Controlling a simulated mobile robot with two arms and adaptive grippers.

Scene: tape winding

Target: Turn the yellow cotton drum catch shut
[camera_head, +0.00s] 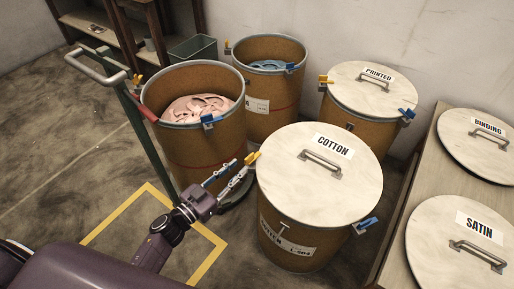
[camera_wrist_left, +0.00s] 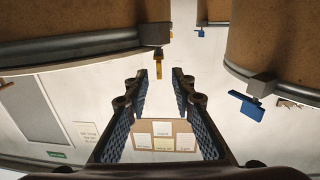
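The cotton drum (camera_head: 288,238) stands at the centre right in the head view, its pale lid marked COTTON (camera_head: 350,190) lying on top. Its yellow catch (camera_head: 252,158) is on the left side of the rim. A blue catch (camera_head: 366,225) sits on the right side of the same rim. My left gripper (camera_head: 242,168) is open and empty, its fingertips close to the yellow catch. In the left wrist view, the yellow catch (camera_wrist_left: 158,68) hangs from the drum rim, in line with the gap between the open fingers (camera_wrist_left: 160,80); contact cannot be told. My right gripper is out of view.
An open drum with pink material (camera_head: 190,150) stands left of my gripper, with its blue catch (camera_head: 208,122) nearby. A drum with blue material (camera_head: 265,85) and the PRINTED drum (camera_head: 345,120) stand behind. A green cart post (camera_head: 150,145) and a side table (camera_head: 405,235) flank the area.

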